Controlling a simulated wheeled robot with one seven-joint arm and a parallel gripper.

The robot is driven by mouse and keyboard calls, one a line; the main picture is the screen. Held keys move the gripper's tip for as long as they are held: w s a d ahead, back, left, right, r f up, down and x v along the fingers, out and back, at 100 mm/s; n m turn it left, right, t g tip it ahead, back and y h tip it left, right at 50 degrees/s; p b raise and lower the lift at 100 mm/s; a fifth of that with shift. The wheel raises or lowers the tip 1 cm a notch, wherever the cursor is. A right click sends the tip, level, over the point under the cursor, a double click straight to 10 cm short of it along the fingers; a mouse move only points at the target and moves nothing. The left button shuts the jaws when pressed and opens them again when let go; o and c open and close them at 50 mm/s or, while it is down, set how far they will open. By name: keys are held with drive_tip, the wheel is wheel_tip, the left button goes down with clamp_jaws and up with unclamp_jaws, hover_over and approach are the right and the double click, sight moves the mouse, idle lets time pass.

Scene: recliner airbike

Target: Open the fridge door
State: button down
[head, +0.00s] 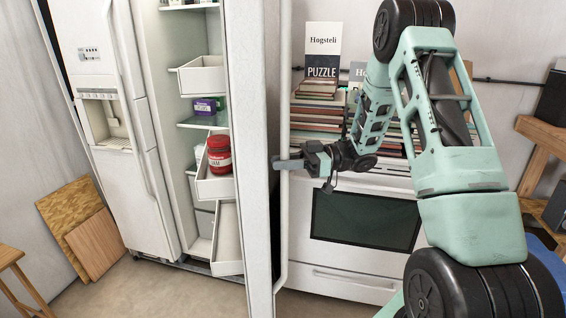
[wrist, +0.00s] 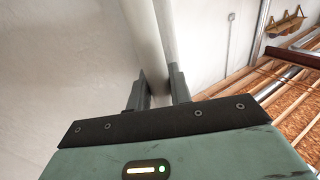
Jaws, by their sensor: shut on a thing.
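The white fridge (head: 180,120) stands at the left in the head view. Its right door (head: 256,140) is swung wide open toward me and is seen nearly edge-on, with the shelves inside exposed. The long pale handle (head: 284,215) runs down the door's right side. My gripper (head: 287,163) reaches in from the right and is shut on this handle at about mid-height. In the wrist view the two fingers (wrist: 158,92) sit on either side of the pale handle bar (wrist: 147,40). The exact contact is partly hidden by the fingers.
The left fridge door (head: 110,150) is closed. A red jam jar (head: 219,153) and a purple box (head: 206,106) sit inside. A white oven (head: 365,225) with stacked books (head: 318,110) stands behind my arm. Boards (head: 78,225) lean at the left.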

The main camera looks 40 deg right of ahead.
drive_tip(key=c, duration=1.6)
unclamp_jaws()
drive_tip(key=b+v, duration=0.2)
drive_tip(key=v, duration=1.5)
drive_tip(key=shift+s+d+b, duration=0.2)
drive_tip(key=shift+b, duration=0.1)
